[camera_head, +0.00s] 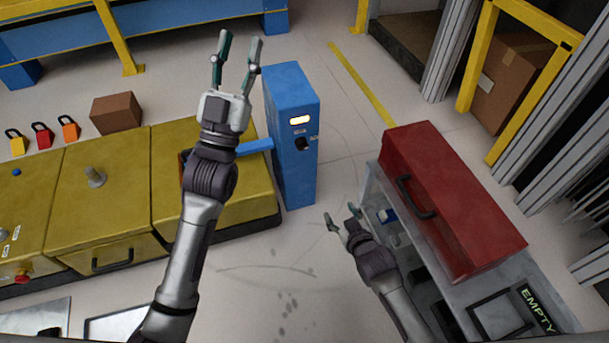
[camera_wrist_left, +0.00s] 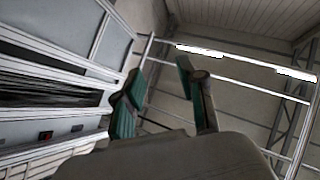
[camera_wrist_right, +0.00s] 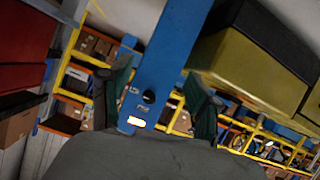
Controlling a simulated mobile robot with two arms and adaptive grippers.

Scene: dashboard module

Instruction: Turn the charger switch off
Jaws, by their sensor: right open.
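The charger is a blue upright post (camera_head: 291,140) in the middle of the head view. Its face has a lit pale-yellow lamp (camera_head: 300,119) and a black switch (camera_head: 302,144) below it. In the right wrist view the switch (camera_wrist_right: 149,96) and lamp (camera_wrist_right: 136,121) appear between the fingers, apart from them. My right gripper (camera_head: 340,211) is open and empty, to the lower right of the charger. My left gripper (camera_head: 239,38) is raised, open and empty, and appears left of the charger's top. The left wrist view shows only walls and ceiling beyond its fingers.
A yellow cabinet (camera_head: 100,195) stands left of the charger, with padlocks (camera_head: 42,135) and a brown box (camera_head: 116,112) behind it. A red toolbox (camera_head: 450,195) sits on a grey cart at right. Open floor lies between charger and cart.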

